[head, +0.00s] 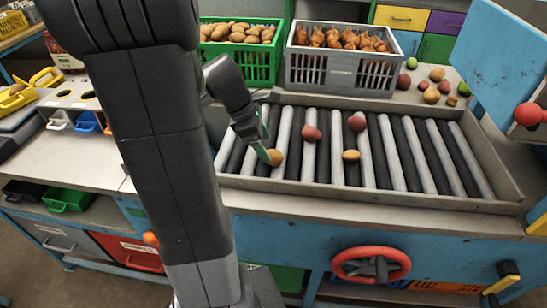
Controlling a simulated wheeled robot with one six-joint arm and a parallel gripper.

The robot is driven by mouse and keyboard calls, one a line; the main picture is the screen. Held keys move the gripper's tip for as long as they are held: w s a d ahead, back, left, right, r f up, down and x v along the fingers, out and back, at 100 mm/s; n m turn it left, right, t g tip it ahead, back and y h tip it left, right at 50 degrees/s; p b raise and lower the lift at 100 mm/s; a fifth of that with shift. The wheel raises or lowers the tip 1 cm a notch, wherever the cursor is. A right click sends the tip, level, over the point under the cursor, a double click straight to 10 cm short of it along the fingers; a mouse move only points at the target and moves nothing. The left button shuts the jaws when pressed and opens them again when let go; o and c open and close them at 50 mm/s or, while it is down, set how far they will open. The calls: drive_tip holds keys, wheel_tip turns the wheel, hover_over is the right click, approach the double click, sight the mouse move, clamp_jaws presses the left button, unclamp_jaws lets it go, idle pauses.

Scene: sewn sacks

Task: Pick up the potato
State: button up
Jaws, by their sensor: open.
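A tan, potato-like piece (275,157) lies on the rollers at the left of the conveyor. My gripper (265,148) reaches down from the left with its fingers right at this piece; whether they touch it is hard to tell. The gripper is open. A smaller yellow-brown piece (351,155) lies to the right on the rollers. Two reddish round pieces, one near the middle (311,134) and one farther back (357,122), lie behind.
A metal-framed roller bed (420,202) spans the bench. Behind it stand a green crate (257,66) of potatoes and a grey crate (340,75) of onion-like produce. Several loose fruits or vegetables (431,95) lie at back right. A red handwheel (371,265) juts from the front.

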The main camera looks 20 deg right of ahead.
sight(270, 152)
drive_tip(key=x, duration=0.4)
drive_tip(key=shift+d+f, duration=0.25)
drive_tip(key=shift+f, duration=0.1)
drive_tip(key=c, duration=1.1)
drive_tip(key=shift+r, duration=0.1)
